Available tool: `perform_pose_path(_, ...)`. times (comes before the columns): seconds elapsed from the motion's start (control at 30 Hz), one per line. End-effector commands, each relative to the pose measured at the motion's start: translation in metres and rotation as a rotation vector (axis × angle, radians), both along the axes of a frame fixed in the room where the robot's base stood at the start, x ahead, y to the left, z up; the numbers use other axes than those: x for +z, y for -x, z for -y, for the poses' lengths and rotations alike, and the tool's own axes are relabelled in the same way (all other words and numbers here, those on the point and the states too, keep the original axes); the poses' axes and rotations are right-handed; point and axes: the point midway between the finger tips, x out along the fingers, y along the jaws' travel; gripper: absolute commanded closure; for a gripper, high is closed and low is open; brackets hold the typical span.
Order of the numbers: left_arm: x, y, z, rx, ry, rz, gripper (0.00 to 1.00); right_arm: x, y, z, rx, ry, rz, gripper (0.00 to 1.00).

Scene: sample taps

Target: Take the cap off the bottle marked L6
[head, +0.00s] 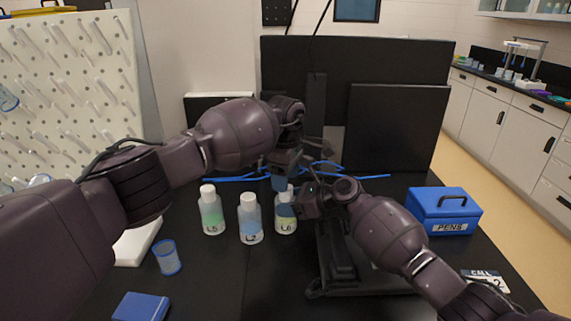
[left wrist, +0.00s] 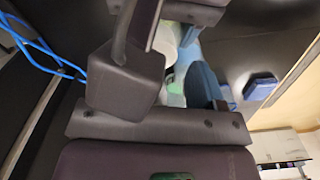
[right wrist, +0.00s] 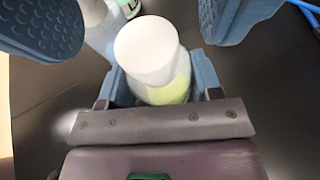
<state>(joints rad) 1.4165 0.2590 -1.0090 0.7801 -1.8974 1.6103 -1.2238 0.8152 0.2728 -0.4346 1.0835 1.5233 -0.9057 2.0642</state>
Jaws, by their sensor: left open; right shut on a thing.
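The bottle marked L6 (head: 286,227) stands upright on the black table, the right one of three bottles. Its white cap (right wrist: 145,50) is on it in the right wrist view, with pale green liquid below. My right gripper (head: 288,210) is shut on the bottle's body below the cap, its blue fingers on either side. My left gripper (head: 285,180) is above the bottle, open. In the right wrist view its ridged blue fingers stand apart on both sides of the cap, not touching it. In the left wrist view dark gripper parts hide much of the bottle.
Bottles L2 (head: 250,222) and L5 (head: 211,214) stand close to the left, both capped. A blue mesh cup (head: 168,257) and a blue box (head: 141,307) are at the front left. The blue PENS box (head: 444,211) is at right. Blue cable (head: 235,179) lies behind.

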Motion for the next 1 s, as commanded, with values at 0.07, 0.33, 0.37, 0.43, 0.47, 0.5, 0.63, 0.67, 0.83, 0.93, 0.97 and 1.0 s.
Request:
perform_pose_path(0.07, -0.011, 0.000, 0.000, 0.001, 0.001, -0.001, 0.38, 0.000, 0.000, 0.000, 0.000, 0.000, 0.000, 1.00)
perform_pose_path(0.33, -0.026, 0.000, 0.000, 0.001, 0.000, 0.000, 0.38, 0.000, 0.000, 0.000, 0.000, 0.000, 0.000, 1.00)
perform_pose_path(0.37, -0.027, 0.000, 0.000, 0.001, 0.000, 0.000, 0.38, 0.000, 0.000, 0.000, 0.000, 0.000, 0.000, 1.00)
perform_pose_path(0.43, -0.027, 0.000, 0.000, 0.001, 0.000, 0.001, 0.38, 0.000, 0.000, 0.000, 0.000, 0.000, 0.000, 1.00)
perform_pose_path(0.47, -0.027, 0.000, 0.000, 0.001, 0.000, 0.001, 0.38, 0.000, 0.000, 0.000, 0.000, 0.000, 0.000, 1.00)
perform_pose_path(0.5, -0.027, 0.000, 0.000, 0.001, -0.001, 0.001, 0.38, 0.000, 0.000, 0.000, 0.000, 0.000, 0.000, 1.00)
perform_pose_path(0.63, -0.027, 0.000, 0.000, 0.001, 0.000, 0.001, 0.43, 0.000, 0.000, 0.000, 0.000, 0.000, 0.000, 1.00)
perform_pose_path(0.67, -0.027, 0.000, 0.000, 0.001, 0.000, 0.001, 0.47, 0.000, 0.000, 0.000, 0.000, 0.000, 0.000, 1.00)
perform_pose_path(0.83, -0.027, 0.000, 0.000, 0.001, -0.001, 0.000, 0.73, 0.000, 0.000, 0.000, 0.000, 0.000, 0.000, 1.00)
perform_pose_path(0.93, -0.027, 0.000, 0.000, 0.001, 0.000, 0.000, 0.88, 0.000, 0.000, 0.000, -0.001, 0.000, 0.000, 1.00)
perform_pose_path(0.97, -0.027, 0.000, 0.000, 0.001, 0.000, 0.000, 0.88, 0.000, 0.000, 0.000, -0.001, 0.000, 0.000, 1.00)
perform_pose_path(1.0, -0.027, 0.000, 0.000, 0.001, 0.000, 0.000, 0.88, 0.000, 0.000, 0.000, -0.001, 0.000, 0.000, 1.00)
